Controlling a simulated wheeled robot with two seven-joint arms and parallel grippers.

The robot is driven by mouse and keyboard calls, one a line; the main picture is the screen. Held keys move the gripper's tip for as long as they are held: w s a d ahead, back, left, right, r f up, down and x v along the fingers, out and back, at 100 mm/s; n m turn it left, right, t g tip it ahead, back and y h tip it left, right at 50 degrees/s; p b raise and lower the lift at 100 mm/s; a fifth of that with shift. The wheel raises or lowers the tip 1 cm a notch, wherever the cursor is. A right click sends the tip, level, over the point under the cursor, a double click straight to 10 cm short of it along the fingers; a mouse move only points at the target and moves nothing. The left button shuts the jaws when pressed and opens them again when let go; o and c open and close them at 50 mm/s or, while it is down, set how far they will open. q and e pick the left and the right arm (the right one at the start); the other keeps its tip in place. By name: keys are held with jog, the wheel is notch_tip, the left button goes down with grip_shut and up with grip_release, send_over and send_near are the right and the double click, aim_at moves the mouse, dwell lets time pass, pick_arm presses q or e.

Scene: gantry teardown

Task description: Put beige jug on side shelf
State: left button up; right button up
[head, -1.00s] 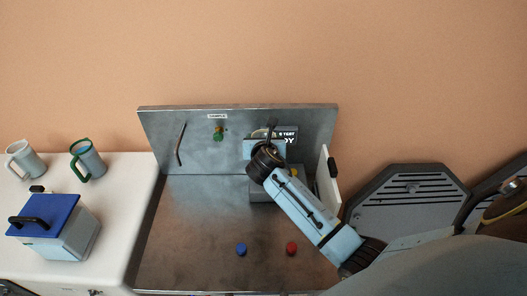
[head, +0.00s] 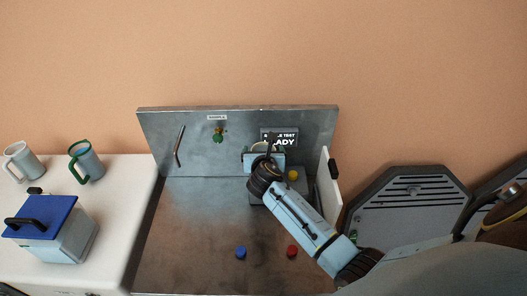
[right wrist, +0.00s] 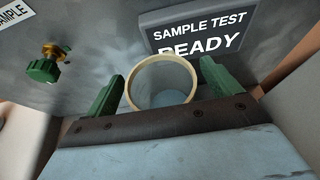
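The beige jug (right wrist: 133,83) shows in the right wrist view as a round beige rim seen from above, with a blue-grey bottom inside. Its rim lies between the two green fingers of my right gripper (right wrist: 162,88), which appear to hold it at its sides. In the head view my right gripper (head: 265,157) is in front of the small display at the back of the metal bench, and only a thin arc of the jug's rim shows past it. A white side surface (head: 122,207) stands at the left. My left gripper is out of view.
The side surface holds a mug with a beige handle (head: 27,163), a green-handled mug (head: 88,163) and a blue-lidded box (head: 62,238). The bench (head: 190,230) has blue (head: 241,252) and red (head: 292,251) buttons, a green-knobbed valve (head: 218,136) and a white panel (head: 324,180) at right.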

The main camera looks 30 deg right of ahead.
jog(key=shift+r, duration=0.15)
jog(key=p+v, duration=0.1)
jog(key=v, duration=1.1)
jog(key=shift+p, duration=0.3)
jog(key=shift+s, duration=0.1)
dwell(0.9)
